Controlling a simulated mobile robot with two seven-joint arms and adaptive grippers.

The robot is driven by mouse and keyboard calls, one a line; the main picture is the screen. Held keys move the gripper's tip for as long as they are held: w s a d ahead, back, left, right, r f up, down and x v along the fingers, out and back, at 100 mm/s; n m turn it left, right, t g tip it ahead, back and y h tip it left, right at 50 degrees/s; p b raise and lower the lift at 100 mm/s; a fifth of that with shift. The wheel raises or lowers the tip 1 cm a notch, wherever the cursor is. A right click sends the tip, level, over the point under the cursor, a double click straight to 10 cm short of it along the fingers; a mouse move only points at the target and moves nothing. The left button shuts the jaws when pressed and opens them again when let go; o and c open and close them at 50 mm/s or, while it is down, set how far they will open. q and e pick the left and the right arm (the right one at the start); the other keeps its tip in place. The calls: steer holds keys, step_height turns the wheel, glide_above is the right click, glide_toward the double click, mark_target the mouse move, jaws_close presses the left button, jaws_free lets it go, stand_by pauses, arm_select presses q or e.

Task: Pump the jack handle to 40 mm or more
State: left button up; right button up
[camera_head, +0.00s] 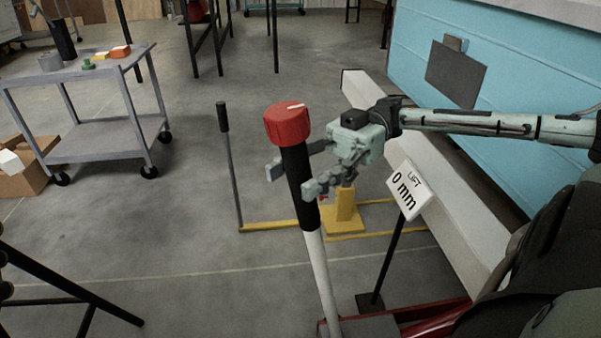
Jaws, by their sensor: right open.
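The jack handle stands tilted in the middle, with a white pole (321,275), a black grip (300,185) and a red knob (287,124) on top. It runs down to a red jack frame (436,314) at the bottom edge. My right gripper (287,180) comes in from the right and is open, with one finger behind the black grip and the other at its right side. I cannot tell whether the fingers touch it. A white sign (409,189) on a black post reads "LIFT 0 mm". My left gripper is not in view.
A yellow stand (344,212) with a yellow floor frame is behind the handle; a thin black-gripped lever (231,165) rises at its left. The blue camper (520,105) and a pale beam (440,200) fill the right. A grey cart (97,68) is at left.

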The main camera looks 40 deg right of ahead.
steer(key=shift+c, duration=0.2)
jaws_close()
steer(key=shift+w+a, duration=0.1)
